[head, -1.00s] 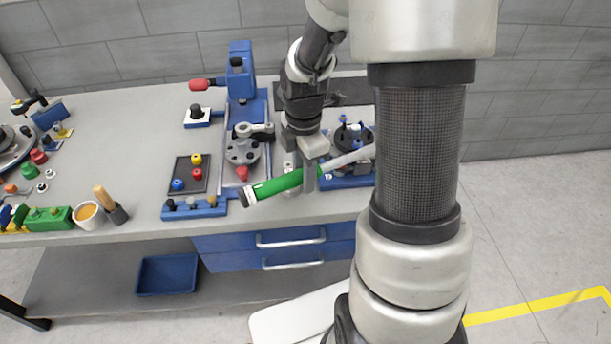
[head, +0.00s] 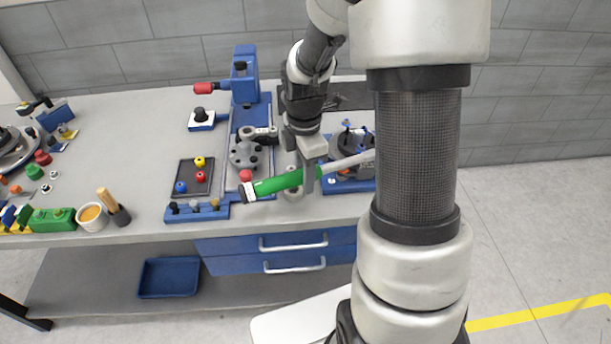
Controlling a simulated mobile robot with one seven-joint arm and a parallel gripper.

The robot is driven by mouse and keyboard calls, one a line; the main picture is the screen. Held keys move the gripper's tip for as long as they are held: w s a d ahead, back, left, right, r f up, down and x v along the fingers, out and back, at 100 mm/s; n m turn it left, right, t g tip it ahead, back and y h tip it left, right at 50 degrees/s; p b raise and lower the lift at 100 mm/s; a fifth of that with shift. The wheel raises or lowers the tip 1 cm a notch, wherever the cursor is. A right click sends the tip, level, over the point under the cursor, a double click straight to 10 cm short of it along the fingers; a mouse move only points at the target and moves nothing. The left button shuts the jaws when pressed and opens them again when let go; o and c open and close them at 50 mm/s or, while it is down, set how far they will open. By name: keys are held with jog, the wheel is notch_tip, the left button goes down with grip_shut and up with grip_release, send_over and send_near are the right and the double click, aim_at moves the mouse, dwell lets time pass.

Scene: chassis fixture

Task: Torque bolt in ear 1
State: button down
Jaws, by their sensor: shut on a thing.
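My gripper (head: 311,176) is shut on the green handle (head: 279,183) of a torque wrench, above the front part of the bench. The wrench lies across the jaws, its dark end to the left and its silver shaft (head: 347,163) running right until my arm hides it. A blue fixture with a dark round part (head: 350,138) and small blue-topped pieces stands behind the shaft, partly hidden by my arm. I cannot tell which ear is ear 1, nor see the bolt or the wrench's head clearly.
A blue press (head: 244,80) with a grey round part (head: 245,154) stands left of my gripper. A dark tray (head: 194,177) with coloured knobs and a blue rack (head: 196,212) lie further left. A white cup (head: 92,217) stands near the front edge. The bench's left middle is clear.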

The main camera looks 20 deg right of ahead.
jog(key=shift+r+p, duration=0.9)
jog(key=shift+r, duration=0.25)
